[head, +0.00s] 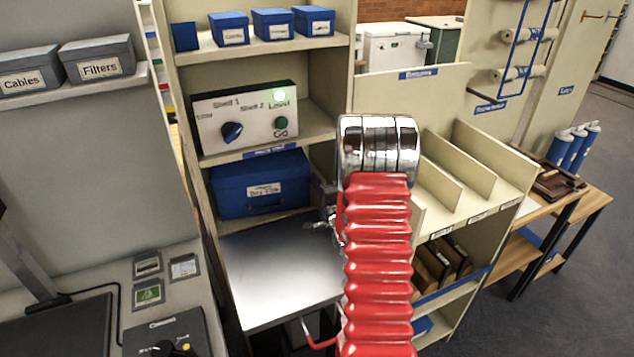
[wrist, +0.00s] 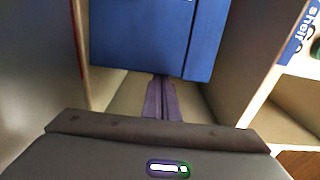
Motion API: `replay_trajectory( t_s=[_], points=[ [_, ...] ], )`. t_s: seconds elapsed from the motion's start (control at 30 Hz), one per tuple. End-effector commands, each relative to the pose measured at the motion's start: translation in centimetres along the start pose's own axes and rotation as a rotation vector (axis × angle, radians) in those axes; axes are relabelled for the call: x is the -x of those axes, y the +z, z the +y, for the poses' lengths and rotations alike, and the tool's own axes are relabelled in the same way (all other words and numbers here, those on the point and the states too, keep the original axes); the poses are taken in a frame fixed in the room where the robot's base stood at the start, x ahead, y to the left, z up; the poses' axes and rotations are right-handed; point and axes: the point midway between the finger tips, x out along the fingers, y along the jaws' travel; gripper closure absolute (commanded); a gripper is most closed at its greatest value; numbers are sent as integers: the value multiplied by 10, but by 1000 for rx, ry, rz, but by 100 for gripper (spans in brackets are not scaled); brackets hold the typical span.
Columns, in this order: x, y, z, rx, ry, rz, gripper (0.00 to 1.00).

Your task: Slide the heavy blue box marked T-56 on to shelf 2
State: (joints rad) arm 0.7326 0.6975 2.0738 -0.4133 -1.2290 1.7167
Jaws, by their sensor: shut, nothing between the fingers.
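A large blue box (head: 262,184) with a white label stands in the bay below the control panel; the label is too blurred to read surely. Its blue face also fills the upper middle of the wrist view (wrist: 150,35). My gripper (wrist: 163,98) is shut and empty, its fingertips close to the lower edge of the box; I cannot tell whether they touch it. In the head view my gripper (head: 327,207) is at the box's right, largely hidden behind my red arm sleeve. A bare metal platform (head: 280,272) lies in front of the bay.
Small blue boxes (head: 273,24) stand on the upper shelf. Sloped dividers (head: 465,150) stand at right.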

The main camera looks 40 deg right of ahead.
Motion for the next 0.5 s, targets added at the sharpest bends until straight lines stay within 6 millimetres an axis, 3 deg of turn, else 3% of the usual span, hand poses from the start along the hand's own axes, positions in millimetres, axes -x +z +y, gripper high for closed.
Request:
replay_trajectory(
  t_s=[0.17, 0.5],
  points=[
    [-4, -4, 0, 1, -1, -5, 100],
    [-14, -35, 1, 0, -1, -4, 100]
  ],
)
